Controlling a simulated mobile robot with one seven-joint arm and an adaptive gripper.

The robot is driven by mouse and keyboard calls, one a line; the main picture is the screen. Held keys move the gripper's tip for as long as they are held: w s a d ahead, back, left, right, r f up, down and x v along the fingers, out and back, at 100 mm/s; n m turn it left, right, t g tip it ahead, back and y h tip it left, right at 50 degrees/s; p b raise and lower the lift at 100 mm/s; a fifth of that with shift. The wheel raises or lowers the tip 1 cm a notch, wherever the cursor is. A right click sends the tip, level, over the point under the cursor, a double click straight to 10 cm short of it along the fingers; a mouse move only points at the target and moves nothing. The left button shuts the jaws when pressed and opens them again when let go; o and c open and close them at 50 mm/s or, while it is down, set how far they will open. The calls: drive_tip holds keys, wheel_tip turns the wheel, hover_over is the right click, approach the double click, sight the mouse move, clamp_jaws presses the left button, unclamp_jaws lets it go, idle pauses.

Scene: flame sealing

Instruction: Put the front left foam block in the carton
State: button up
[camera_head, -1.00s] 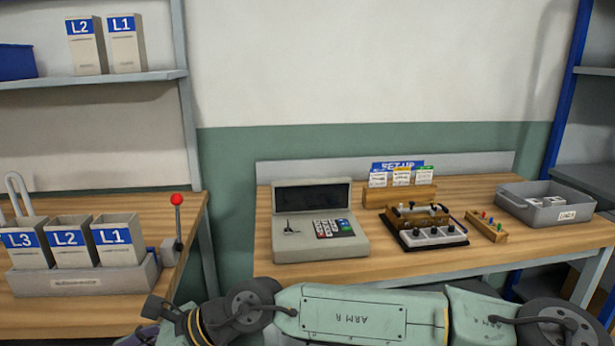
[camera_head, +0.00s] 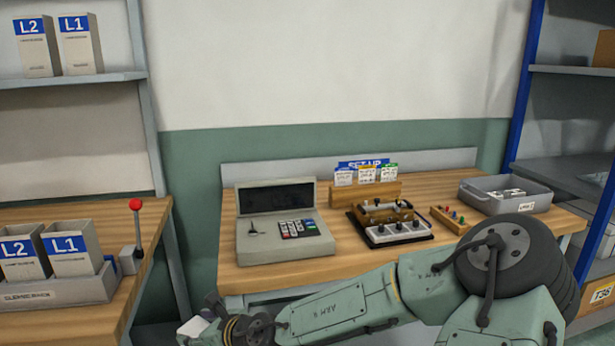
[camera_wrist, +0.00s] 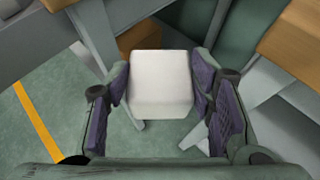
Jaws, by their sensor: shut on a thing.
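A white foam block (camera_wrist: 161,84) sits between the purple-padded fingers of my gripper (camera_wrist: 163,92) in the wrist view. The gripper is shut on it and holds it over the green floor. In the head view my gripper (camera_head: 208,322) is low, in front of the workbench, and the block's pale face (camera_head: 192,327) shows at its end. I cannot make out the carton for certain. A brown surface (camera_wrist: 140,38) shows partly behind the block in the wrist view, and I cannot tell what it is.
The wooden workbench (camera_head: 290,267) holds a grey console (camera_head: 286,238), a black-based fixture (camera_head: 388,224) and a grey bin (camera_head: 507,196). A left bench (camera_head: 155,220) carries labelled boxes (camera_head: 72,255) and a red-knobbed lever (camera_head: 136,205). A blue-framed shelf (camera_head: 523,90) stands right.

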drive_tip(key=w+d+f+m+t+h, duration=0.2)
drive_tip(key=d+f+m+h, duration=0.15)
drive_tip(key=d+f, duration=0.45)
drive_tip(key=w+d+f+m+t+h, duration=0.2)
drive_tip(key=w+d+f+m+t, duration=0.15)
drive_tip(key=d+f, duration=0.45)
drive_tip(key=s+d+f+m+h, duration=0.2)
drive_tip(key=s+d+f, duration=0.1)
drive_tip(key=f, duration=0.5)
drive_tip(key=s+d+f+m+h+b, duration=0.1)
drive_tip(key=s+d+f, duration=0.3)
drive_tip(key=f, duration=0.4)
drive_tip(key=shift+s+m+h, duration=0.75)
drive_tip(key=shift+m+h, duration=0.05)
drive_tip(key=shift+h, duration=0.05)
